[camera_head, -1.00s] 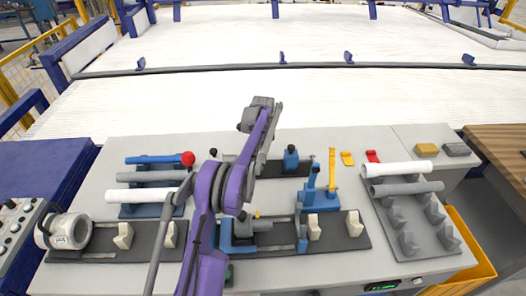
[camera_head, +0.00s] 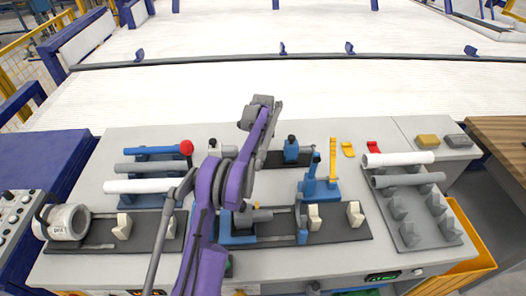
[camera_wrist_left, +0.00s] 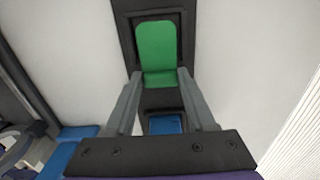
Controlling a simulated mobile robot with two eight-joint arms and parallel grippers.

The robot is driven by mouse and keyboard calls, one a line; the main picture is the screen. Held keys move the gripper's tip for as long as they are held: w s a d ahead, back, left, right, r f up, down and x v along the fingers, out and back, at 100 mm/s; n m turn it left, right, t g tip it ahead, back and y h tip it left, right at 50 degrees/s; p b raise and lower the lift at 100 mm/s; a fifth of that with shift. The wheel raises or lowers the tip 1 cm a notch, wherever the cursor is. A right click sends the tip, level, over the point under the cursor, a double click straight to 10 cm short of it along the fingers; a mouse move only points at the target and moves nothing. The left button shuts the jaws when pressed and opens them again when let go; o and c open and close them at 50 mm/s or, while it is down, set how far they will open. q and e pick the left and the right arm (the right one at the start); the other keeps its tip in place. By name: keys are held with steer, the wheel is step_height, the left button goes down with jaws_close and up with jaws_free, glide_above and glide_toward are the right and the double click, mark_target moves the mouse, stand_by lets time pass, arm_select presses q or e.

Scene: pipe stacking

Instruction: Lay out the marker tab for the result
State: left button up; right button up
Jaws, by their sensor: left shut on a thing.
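In the left wrist view my left gripper (camera_wrist_left: 158,78) is shut on a green tab (camera_wrist_left: 156,48), which sits between its two fingers. In the head view my purple left arm crosses the bench middle, and its fingertips cannot be made out. A yellow tab (camera_head: 348,149) and a red tab (camera_head: 372,147) lie flat on the bench, back right of centre. A small blue patch (camera_wrist_left: 164,124) shows between the fingers, nearer the palm; what it is cannot be told. My right gripper is not in view.
A rack with blue, grey and white pipes (camera_head: 142,186) stands left. A white pipe (camera_head: 398,159) and a grey pipe lie on the grey rack at right. Dark plates with cream blocks (camera_head: 355,214) lie along the front.

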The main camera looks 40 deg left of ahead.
arm_select(q)
steer(key=shift+f, duration=0.7)
stand_by(0.4)
steer(key=o, duration=1.4)
step_height(320, 180, up, 11)
